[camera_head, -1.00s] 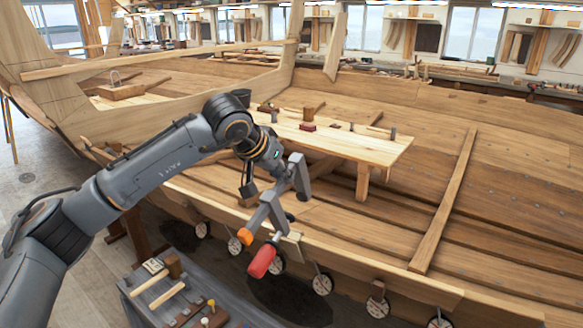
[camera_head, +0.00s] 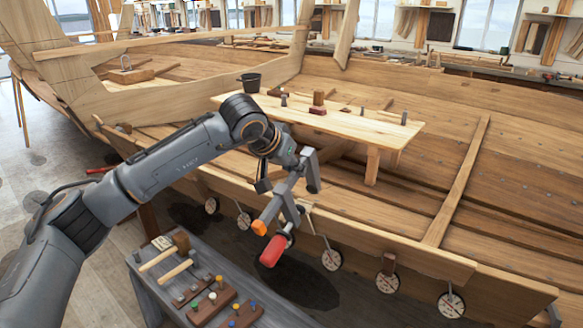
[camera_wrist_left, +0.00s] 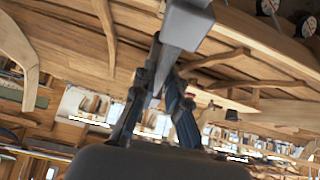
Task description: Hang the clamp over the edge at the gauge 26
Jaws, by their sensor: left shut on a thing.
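My left gripper (camera_head: 290,174) is shut on the clamp (camera_head: 289,207), which has a grey metal body, an orange tip and a red handle. The clamp hangs tilted, handle down, in front of the near hull edge (camera_head: 350,232) in the head view; whether it touches the edge cannot be told. In the left wrist view the dark fingers (camera_wrist_left: 157,105) close on the clamp's grey bar (camera_wrist_left: 187,25). Several round white gauges (camera_head: 331,260) hang along the edge, one right of the clamp; their numbers are too small to read. My right gripper is not in view.
A grey bench (camera_head: 170,290) with mallets and pegged blocks stands below at the left. The edge right of the clamp looks clear.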

